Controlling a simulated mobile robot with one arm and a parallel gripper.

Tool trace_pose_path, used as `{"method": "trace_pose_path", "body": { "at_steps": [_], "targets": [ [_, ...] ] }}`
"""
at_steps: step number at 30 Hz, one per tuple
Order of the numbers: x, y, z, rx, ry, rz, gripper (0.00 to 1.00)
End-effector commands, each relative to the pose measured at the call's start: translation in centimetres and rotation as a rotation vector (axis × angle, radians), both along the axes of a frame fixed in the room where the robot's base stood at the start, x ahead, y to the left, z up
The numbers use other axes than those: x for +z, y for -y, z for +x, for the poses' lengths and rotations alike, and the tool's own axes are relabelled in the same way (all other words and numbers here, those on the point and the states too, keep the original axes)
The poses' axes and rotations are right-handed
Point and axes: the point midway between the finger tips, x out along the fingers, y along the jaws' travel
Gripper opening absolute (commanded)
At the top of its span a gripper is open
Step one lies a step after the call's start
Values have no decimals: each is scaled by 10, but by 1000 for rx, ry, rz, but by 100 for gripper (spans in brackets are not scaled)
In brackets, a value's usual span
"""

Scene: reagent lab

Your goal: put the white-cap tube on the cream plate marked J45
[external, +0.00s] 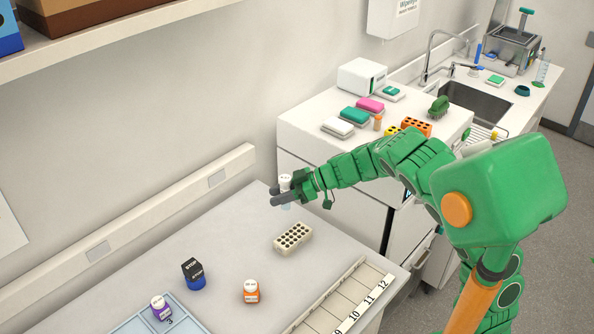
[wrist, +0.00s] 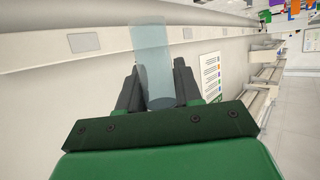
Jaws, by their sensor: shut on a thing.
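My gripper (external: 282,193) is shut on the white-cap tube (external: 286,182) and holds it upright in the air above the far part of the bench. The white cap shows above the fingers and a pale body below. In the wrist view the tube (wrist: 151,55) is a clear bluish cylinder between the two dark fingers of my gripper (wrist: 159,85). The cream plate (external: 293,237) with dark round wells lies on the bench, below and slightly right of my gripper and apart from the tube. No J45 mark can be read on it.
A black-and-blue STOP block (external: 193,273) and an orange bottle (external: 251,291) stand left of the plate. A purple bottle (external: 160,307) stands at a blue tray (external: 140,322). A numbered slotted rack (external: 345,300) lies at the front right. The bench around the plate is clear.

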Motion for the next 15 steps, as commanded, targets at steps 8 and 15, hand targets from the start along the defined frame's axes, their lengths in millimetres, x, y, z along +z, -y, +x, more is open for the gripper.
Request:
{"method": "trace_pose_path", "body": {
  "at_steps": [8, 15],
  "targets": [
    [-48, 18, 18, -145, -5, 0, 6],
    [-71, 22, 21, -169, -2, 0, 6]
  ]
}}
